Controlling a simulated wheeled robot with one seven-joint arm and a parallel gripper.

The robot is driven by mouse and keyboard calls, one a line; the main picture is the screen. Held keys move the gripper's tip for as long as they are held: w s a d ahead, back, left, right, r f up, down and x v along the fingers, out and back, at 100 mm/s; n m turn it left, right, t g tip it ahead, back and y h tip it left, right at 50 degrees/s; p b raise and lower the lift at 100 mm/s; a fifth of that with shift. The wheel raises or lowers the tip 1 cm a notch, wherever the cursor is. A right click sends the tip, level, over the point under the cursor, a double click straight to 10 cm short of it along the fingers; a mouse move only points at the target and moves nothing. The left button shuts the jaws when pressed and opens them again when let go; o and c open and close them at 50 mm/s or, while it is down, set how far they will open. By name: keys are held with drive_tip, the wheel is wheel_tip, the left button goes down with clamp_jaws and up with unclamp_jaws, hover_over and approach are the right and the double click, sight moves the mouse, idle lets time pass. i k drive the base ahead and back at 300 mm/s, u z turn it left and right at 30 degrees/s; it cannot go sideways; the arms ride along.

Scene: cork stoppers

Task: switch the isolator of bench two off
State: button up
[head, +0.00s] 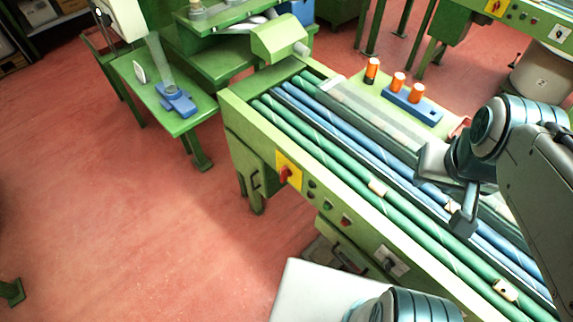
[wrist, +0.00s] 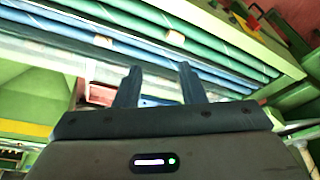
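A red rotary isolator handle (head: 286,174) sits on a yellow plate (head: 295,184) on the front side of the near green roller bench (head: 237,110), towards its left end. Which way the handle points is too small to tell. No bench number is legible. A second isolator (head: 495,7) with a yellow plate is on another bench at the top right. My gripper (head: 450,192) is over the rollers, right of the near isolator and well apart from it. In the wrist view my gripper (wrist: 158,82) has its two fingers apart with nothing between them.
Small buttons (head: 328,206) and a tilted white plate (head: 391,262) are on the bench front. Cork pieces (head: 377,188) lie on the rollers. Orange-topped items (head: 398,81) stand behind. A side table (head: 140,88) is at the left. The red floor (head: 130,200) is open.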

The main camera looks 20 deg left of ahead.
sight(285, 172)
drive_tip(key=u, duration=0.75)
drive_tip(key=i, duration=0.05)
drive_tip(key=u, duration=0.5)
